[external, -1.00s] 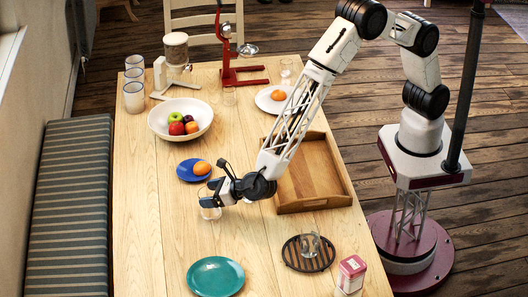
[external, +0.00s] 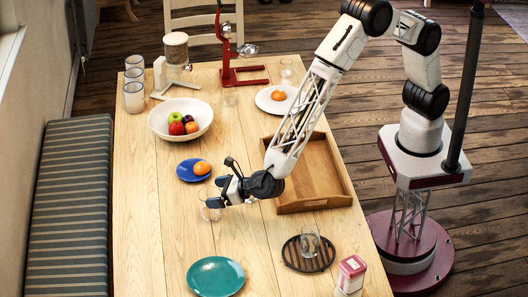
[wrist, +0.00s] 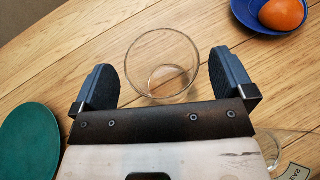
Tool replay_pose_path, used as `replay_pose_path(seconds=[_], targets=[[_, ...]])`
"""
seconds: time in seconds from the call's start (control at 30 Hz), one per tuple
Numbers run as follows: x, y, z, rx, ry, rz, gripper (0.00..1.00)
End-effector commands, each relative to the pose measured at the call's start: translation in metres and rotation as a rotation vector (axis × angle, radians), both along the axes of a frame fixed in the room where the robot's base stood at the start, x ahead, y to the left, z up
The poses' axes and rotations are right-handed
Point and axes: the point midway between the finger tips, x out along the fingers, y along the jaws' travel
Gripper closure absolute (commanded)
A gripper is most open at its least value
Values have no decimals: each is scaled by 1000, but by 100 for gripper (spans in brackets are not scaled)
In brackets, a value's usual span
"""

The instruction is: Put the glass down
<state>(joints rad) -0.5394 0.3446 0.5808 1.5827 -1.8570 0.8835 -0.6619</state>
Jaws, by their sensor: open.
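A clear glass (external: 210,208) stands upright on the wooden table, between the blue plate and the teal plate. It also shows in the wrist view (wrist: 162,66), standing just beyond and between my two fingers. My gripper (external: 214,193) is open, its fingertips at the glass on the near side of the arm. In the wrist view my gripper (wrist: 165,85) has a finger on each side of the glass, with a small gap at the left finger. Contact at the right finger is hard to tell.
A blue plate (external: 184,173) with an orange lies behind the glass, and a teal plate (external: 215,277) in front. A wooden tray (external: 318,203) is to the right. Another glass (external: 309,242) stands on a dark round trivet (external: 293,263). The table left of my gripper is clear.

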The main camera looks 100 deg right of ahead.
Motion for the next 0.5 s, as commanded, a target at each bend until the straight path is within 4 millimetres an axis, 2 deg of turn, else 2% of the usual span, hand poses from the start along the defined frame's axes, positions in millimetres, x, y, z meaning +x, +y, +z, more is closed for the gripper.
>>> replay_pose_path(seconds=[0.5], targets=[[-66, 28, 30, 0, 0, 2, 0]])
